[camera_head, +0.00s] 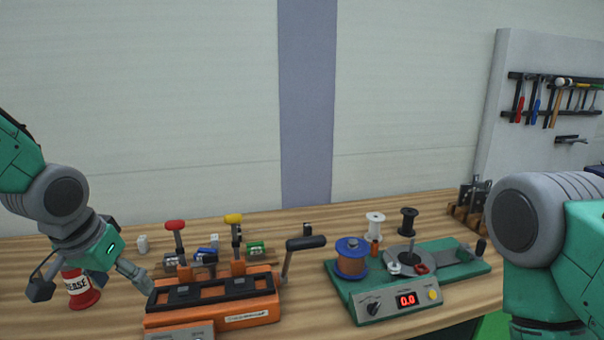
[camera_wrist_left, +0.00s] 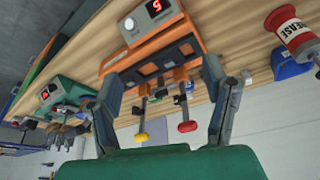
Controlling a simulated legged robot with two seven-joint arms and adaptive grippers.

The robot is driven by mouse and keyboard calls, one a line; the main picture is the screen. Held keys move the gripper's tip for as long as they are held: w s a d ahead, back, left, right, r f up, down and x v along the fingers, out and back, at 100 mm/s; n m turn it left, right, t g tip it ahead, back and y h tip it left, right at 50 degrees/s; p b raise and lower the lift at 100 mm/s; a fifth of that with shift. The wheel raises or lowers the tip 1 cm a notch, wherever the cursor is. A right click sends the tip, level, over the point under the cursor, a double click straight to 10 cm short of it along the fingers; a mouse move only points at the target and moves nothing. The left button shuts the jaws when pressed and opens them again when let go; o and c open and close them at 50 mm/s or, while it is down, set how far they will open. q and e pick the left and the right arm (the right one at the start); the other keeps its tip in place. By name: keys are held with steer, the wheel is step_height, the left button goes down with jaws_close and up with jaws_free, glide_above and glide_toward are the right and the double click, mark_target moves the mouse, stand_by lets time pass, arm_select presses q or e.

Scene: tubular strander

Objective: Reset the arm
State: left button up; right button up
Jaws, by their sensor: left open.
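My left gripper (camera_head: 92,286) reaches in from the left, low over the left end of the workbench, with its two fingers spread apart. In the left wrist view the open fingers (camera_wrist_left: 162,78) frame the orange machine, with nothing held between them. The orange machine (camera_head: 215,304) has a red-knobbed lever (camera_head: 175,226), a yellow-knobbed lever (camera_head: 234,219) and a black-handled crank. My right arm (camera_head: 545,225) shows at the right edge; its gripper is out of view.
A red grease can (camera_head: 80,290) stands behind the left gripper. A green winding machine (camera_head: 410,286) with a blue-flanged copper spool (camera_head: 352,256) and a red display sits right of centre. White (camera_head: 375,226) and black spools stand behind it. A tool board (camera_head: 550,100) is at the right.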

arm_select(q)
steer(key=s+d+f+g+b, duration=0.1)
steer(key=s+d+f+b, duration=0.15)
steer(key=s+f, duration=0.75)
steer(key=s+d+f+g+b, duration=0.1)
steer(key=s+f+b, duration=0.15)
steer(key=f, duration=1.65)
steer(key=s+a+f+n+g+b, duration=0.1)
steer(key=s+f+b, duration=0.3)
steer(key=s+f, duration=0.8)
steer(key=s, duration=0.2)
steer(key=shift+s+a+y, duration=0.25)
steer(key=shift+s+y, duration=0.05)
steer(key=shift+s, duration=0.05)
arm_select(e)
step_height(320, 180, down, 10)
steer(key=shift+w, duration=0.4)
arm_select(q)
steer(key=shift+w, duration=0.15)
